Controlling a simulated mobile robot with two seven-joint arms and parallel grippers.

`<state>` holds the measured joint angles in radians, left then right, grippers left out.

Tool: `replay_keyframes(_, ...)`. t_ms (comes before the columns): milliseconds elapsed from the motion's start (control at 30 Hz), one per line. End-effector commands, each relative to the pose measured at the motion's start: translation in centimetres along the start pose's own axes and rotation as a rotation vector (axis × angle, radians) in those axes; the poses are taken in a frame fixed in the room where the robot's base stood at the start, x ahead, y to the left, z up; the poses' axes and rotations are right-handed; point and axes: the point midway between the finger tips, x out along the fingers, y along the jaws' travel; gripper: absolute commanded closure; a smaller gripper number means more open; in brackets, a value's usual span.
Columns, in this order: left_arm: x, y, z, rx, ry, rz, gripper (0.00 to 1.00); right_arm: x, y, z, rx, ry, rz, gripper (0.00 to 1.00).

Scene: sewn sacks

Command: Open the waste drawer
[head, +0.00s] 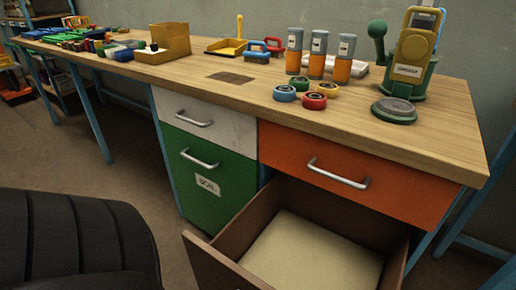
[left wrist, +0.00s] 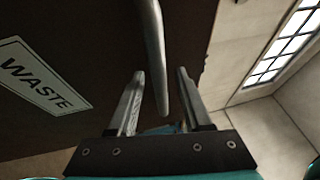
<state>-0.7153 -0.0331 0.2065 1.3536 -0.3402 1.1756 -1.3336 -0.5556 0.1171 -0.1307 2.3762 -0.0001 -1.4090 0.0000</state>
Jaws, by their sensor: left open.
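The brown waste drawer (head: 222,266) is pulled out from under the orange drawer, its tan inner floor visible in the head view. Its dark front carries a WASTE label (left wrist: 45,80) in the left wrist view. A metal bar handle (left wrist: 156,55) on that front reaches down between the fingers of my left gripper (left wrist: 160,100). The fingers are apart, one on each side of the handle, with gaps showing; I cannot tell whether either touches it. The handle is hidden in the head view, and neither gripper shows there.
Above the waste drawer is a closed orange drawer (head: 350,183). A grey drawer (head: 210,118) and green SOIL drawer (head: 205,185) are closed to its left. A black chair back (head: 75,240) stands at front left. The wooden bench top (head: 225,100) holds jars, pucks and tools.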

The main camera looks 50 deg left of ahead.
Motion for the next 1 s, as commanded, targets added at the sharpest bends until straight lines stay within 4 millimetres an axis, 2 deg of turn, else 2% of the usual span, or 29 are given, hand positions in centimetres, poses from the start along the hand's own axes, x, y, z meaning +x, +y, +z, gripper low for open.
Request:
replay_keyframes(267,-0.1,0.0,0.0,0.000,0.000,0.000,0.50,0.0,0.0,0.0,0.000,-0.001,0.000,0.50)
replay_keyframes(367,-0.6,0.1,0.0,0.000,0.000,0.002,0.50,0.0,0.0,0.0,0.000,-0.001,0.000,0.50)
replay_keyframes(567,-4.2,0.1,0.0,-0.001,-0.001,0.007,0.50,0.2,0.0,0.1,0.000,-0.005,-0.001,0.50)
replay_keyframes(767,-9.2,0.2,0.0,-0.001,0.000,0.007,0.50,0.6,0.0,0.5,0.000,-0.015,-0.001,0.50)
replay_keyframes(833,-10.8,0.2,0.0,-0.001,0.000,0.006,0.50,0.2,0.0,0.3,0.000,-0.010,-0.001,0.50)
replay_keyframes(900,-12.1,0.2,0.0,0.000,0.000,0.005,0.50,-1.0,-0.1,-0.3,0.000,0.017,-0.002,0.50)
replay_keyframes(1000,-13.6,0.2,0.0,0.000,0.000,0.003,0.50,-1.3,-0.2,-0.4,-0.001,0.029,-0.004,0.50)
